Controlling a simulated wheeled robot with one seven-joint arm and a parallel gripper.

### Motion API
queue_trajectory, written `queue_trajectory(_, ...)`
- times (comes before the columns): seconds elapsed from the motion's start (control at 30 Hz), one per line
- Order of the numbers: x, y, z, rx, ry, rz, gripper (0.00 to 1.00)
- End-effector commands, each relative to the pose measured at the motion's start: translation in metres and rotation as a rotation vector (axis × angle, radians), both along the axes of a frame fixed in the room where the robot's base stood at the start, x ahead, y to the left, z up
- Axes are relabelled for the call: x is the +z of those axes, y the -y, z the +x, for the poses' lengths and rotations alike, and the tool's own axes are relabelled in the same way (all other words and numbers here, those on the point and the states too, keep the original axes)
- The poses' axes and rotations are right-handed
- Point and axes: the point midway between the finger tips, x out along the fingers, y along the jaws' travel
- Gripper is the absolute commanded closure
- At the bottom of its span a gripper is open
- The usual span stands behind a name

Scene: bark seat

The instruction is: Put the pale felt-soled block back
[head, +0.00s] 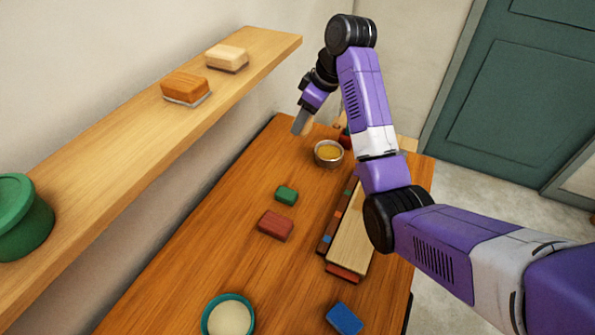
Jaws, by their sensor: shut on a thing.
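A pale block (227,57) with a dark sole sits on the wall shelf, towards its far end. My gripper (302,127) is beyond and below it to the right, over the far end of the wooden table, apart from the shelf. It points down and is shut on a small tan thing (309,127), of which only a sliver shows beside the grey finger. I cannot tell what this thing is or whether it touches the table.
An orange-brown block (185,87) with a grey sole and a green pot (20,220) share the shelf (120,140). A metal bowl (328,154) stands near my gripper. Green (286,195), red (275,225) and blue (344,318) blocks lie on the table; its left side is mostly clear.

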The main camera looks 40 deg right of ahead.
Motion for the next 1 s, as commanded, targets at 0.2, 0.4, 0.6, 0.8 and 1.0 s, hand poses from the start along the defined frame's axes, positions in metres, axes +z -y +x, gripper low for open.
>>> queue_trajectory(0.2,-0.056,-0.002,-0.001,0.000,-0.007,0.003,1.00)
queue_trajectory(0.4,-0.102,-0.002,-0.001,0.001,-0.006,0.002,1.00)
queue_trajectory(0.6,-0.128,-0.001,0.000,0.000,-0.003,0.001,1.00)
queue_trajectory(0.8,-0.147,-0.001,0.000,0.001,-0.004,0.002,1.00)
queue_trajectory(1.0,-0.172,-0.001,0.000,0.000,-0.003,0.001,1.00)
